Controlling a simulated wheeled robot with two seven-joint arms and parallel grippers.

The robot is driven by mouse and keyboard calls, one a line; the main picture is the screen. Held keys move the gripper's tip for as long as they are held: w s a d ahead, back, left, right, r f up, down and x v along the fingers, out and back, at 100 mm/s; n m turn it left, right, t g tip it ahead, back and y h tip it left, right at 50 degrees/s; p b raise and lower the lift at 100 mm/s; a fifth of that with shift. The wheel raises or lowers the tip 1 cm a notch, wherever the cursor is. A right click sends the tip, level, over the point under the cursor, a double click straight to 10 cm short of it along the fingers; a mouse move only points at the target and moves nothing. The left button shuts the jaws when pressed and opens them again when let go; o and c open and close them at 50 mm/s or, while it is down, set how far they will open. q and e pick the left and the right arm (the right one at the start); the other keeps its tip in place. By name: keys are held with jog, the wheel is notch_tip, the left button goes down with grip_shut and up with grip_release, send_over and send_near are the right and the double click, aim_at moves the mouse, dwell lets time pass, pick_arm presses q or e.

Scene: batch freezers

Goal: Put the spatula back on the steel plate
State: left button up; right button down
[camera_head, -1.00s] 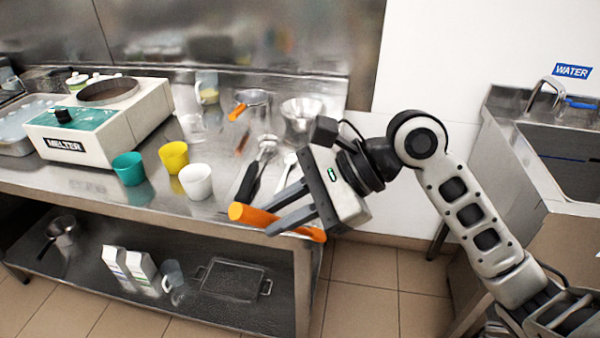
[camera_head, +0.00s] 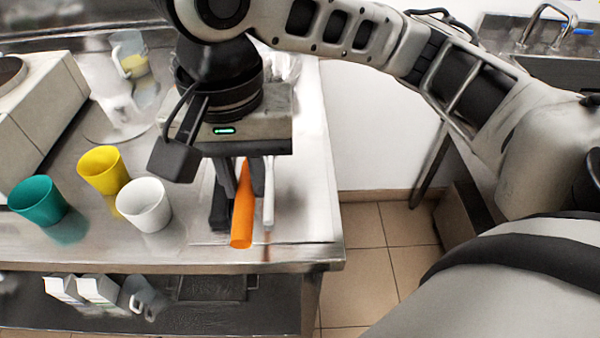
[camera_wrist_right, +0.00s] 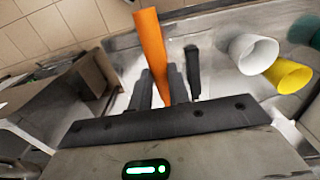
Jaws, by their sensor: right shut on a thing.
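The spatula's orange handle (camera_head: 241,215) points toward the table's front edge; its far end is hidden behind my right gripper. My right gripper (camera_head: 243,178) points down and is shut on the handle. In the right wrist view, the orange handle (camera_wrist_right: 150,42) rises between the fingers of the right gripper (camera_wrist_right: 159,92). The bright steel plate (camera_head: 306,205) lies at the table's right front, beneath and beside the gripper. I cannot tell whether the spatula touches it. My left gripper is not in view.
A black-handled tool (camera_head: 220,208) and a white-handled tool (camera_head: 268,195) lie close on either side of the spatula. White (camera_head: 143,206), yellow (camera_head: 104,170) and green (camera_head: 38,202) cups stand to the left. The plate's right part is clear.

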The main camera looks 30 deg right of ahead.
jog(key=d+f, duration=0.2)
jog(key=d, duration=0.3)
jog(key=b, duration=0.2)
send_over(306, 201)
jog(key=f, duration=0.5)
jog(key=shift+s+a+f, duration=0.1)
jog(key=shift+a+f, duration=0.15)
jog(key=shift+a, duration=0.15)
jog(key=shift+d+f, duration=0.15)
jog(key=f, duration=0.2)
jog(key=f+b, duration=0.1)
jog(key=shift+d+f, duration=0.25)
jog(key=shift+f, duration=0.1)
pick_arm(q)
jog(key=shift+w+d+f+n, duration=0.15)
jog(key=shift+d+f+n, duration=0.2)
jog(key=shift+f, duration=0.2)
pick_arm(e)
jog(key=c, duration=1.3)
grip_release()
